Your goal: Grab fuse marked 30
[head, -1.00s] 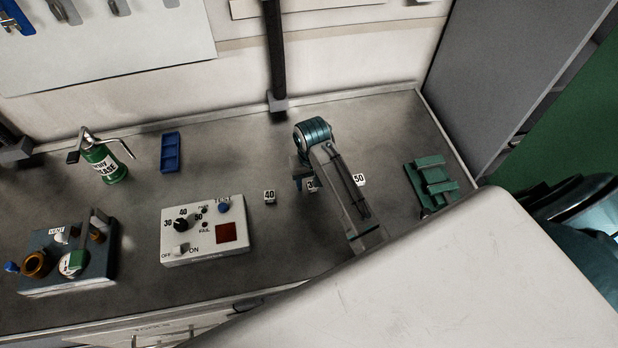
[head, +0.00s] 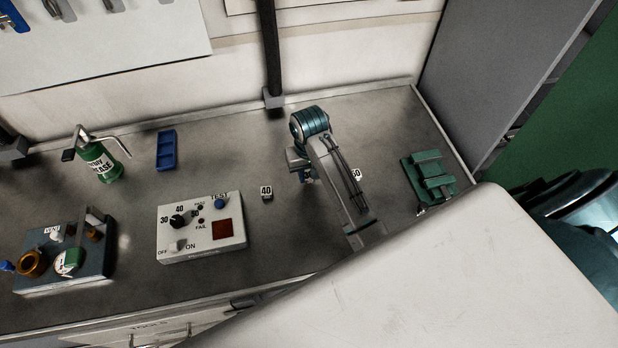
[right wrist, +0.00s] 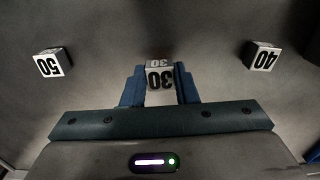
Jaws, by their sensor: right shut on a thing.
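The fuse marked 30 (right wrist: 160,78) is a small white block with black digits, seen in the right wrist view. My right gripper (right wrist: 160,88) is shut on it, with a blue finger on each side. In the head view my right gripper (head: 302,172) is low over the bench, and its arm hides the fuse marked 30. The fuse marked 40 (head: 266,192) stands to the left of the gripper; it also shows in the right wrist view (right wrist: 262,56). The fuse marked 50 (head: 356,174) is to the right, partly behind my arm. My left gripper is not in view.
A white tester box (head: 202,228) with a knob and red window sits left of the fuses. A blue tray (head: 167,150), a green grease can (head: 101,162) and a fixture (head: 66,262) are farther left. A dark post (head: 270,50) rises behind.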

